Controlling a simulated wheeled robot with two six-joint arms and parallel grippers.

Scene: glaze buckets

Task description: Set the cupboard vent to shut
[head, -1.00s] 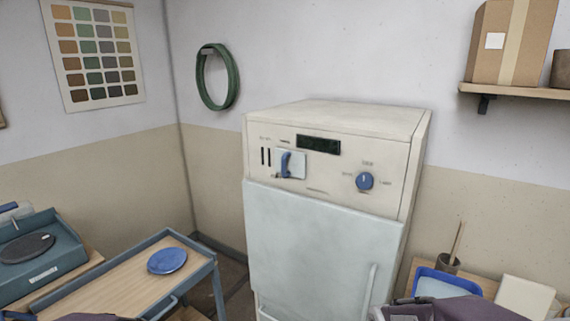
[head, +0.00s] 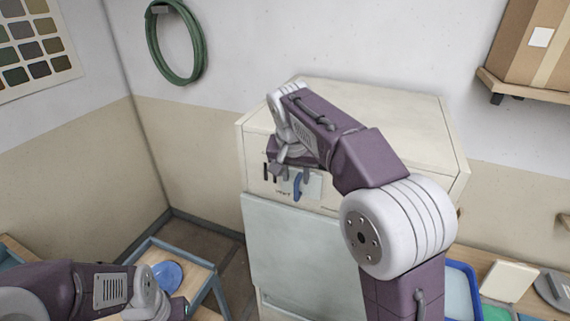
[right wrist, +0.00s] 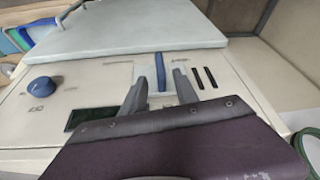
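The cupboard (head: 300,250) is a cream cabinet with a pale door below a control panel. On the panel, a blue lever (head: 297,188) sits on a small pale plate, probably the vent control; its labels are too small to read. My right gripper (head: 293,174) is at the panel, just in front of the lever. In the right wrist view its open fingers (right wrist: 160,77) stand either side of the blue lever (right wrist: 161,65), with gaps showing. The lever lies roughly parallel to two dark slots beside it.
A round blue knob (right wrist: 42,87) and a dark display (right wrist: 90,116) share the panel. A small table with a blue disc (head: 166,275) stands at the left. A blue tray (head: 462,285) lies at the right. A green hose (head: 176,45) hangs on the wall.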

